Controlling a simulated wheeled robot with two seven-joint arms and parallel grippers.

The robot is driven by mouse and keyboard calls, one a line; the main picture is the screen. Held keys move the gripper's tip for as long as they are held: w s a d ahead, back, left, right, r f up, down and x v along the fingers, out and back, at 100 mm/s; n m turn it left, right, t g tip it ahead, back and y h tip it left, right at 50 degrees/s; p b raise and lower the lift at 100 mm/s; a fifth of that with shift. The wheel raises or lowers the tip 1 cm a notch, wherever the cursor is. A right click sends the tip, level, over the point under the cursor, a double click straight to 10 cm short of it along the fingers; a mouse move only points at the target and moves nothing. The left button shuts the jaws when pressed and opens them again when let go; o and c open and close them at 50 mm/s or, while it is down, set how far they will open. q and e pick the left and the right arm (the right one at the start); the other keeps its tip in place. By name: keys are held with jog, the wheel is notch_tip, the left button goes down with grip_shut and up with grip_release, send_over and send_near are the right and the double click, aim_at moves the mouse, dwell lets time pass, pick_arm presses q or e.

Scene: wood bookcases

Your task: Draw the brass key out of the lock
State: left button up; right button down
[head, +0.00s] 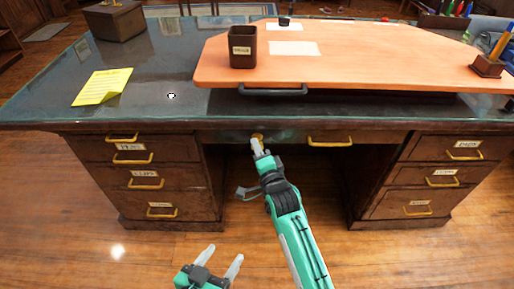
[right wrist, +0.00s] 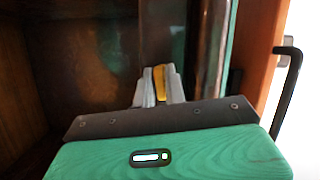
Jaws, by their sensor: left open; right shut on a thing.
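The brass key (head: 258,136) shows as a small yellow piece at the front of the desk's middle drawer (head: 290,137). My right gripper (head: 257,147) is shut on it, and in the right wrist view the yellow key (right wrist: 160,82) sits between the two grey fingers. The lock is hidden behind the key and fingertips, so how deep the key sits cannot be told. My left gripper (head: 222,256) is open and empty, low in front of the desk, well apart from it.
An orange raised board (head: 350,70) with a black front handle (head: 272,91) overhangs the desktop above the drawer. A brass drawer pull (head: 330,142) is right of the key. Drawer stacks (head: 146,180) flank an open knee space. A yellow note (head: 102,87) lies on the left.

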jog(key=shift+s+f+p, duration=0.1)
jog(key=shift+s+p, duration=0.35)
jog(key=shift+s, duration=0.15)
dwell(0.3)
jog(key=s+f+p, duration=0.1)
jog(key=s+p, duration=0.3)
jog(key=s, duration=0.5)
jog(key=shift+s, duration=0.4)
dwell(1.3)
